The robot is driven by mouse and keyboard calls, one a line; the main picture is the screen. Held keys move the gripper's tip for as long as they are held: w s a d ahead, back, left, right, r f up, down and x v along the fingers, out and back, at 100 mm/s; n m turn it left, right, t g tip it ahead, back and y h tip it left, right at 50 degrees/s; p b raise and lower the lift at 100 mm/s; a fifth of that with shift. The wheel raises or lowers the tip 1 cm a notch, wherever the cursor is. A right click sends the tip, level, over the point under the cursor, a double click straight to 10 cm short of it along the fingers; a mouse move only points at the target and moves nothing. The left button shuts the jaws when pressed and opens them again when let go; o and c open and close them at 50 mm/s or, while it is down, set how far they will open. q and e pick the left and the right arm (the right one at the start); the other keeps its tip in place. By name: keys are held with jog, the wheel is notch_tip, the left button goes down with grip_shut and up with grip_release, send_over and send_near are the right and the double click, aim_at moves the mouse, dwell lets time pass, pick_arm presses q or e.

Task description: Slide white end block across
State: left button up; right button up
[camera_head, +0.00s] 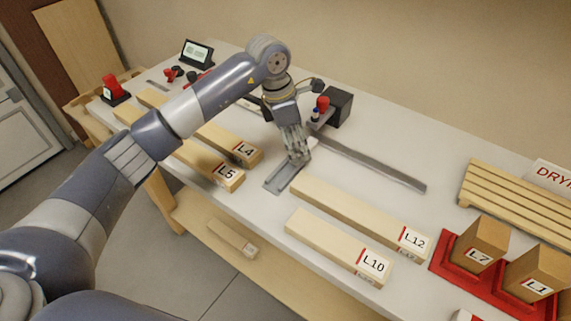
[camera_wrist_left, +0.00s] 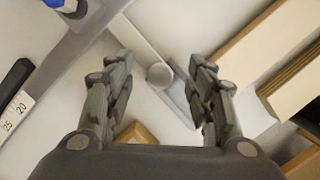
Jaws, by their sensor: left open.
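My left gripper (camera_head: 299,158) reaches down over the bench, its fingertips low at the near end of a long grey metal rail (camera_head: 375,166). In the left wrist view its two fingers (camera_wrist_left: 160,72) stand apart. A pale, round-ended piece (camera_wrist_left: 160,76), which looks like the white end block, lies between the fingers, with gaps on both sides. In the head view the fingers largely hide it. A short grey track (camera_head: 284,176) runs toward the front edge below the gripper. My right gripper is not in view.
Boards L4 (camera_head: 246,150) and L6 (camera_head: 228,174) lie left of the gripper, L12 (camera_head: 360,215) and L10 (camera_head: 335,248) right. A black block (camera_head: 340,105) stands behind. A red tray (camera_head: 440,257) holds blocks L7 (camera_head: 478,250) and L1 (camera_head: 537,281).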

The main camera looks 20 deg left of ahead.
pick_arm(q)
notch_tip(320, 180, up, 8)
jog(key=p, duration=0.3)
jog(key=shift+f+p, duration=0.15)
jog(key=shift+p, duration=0.25)
jog(key=shift+s+f, duration=0.1)
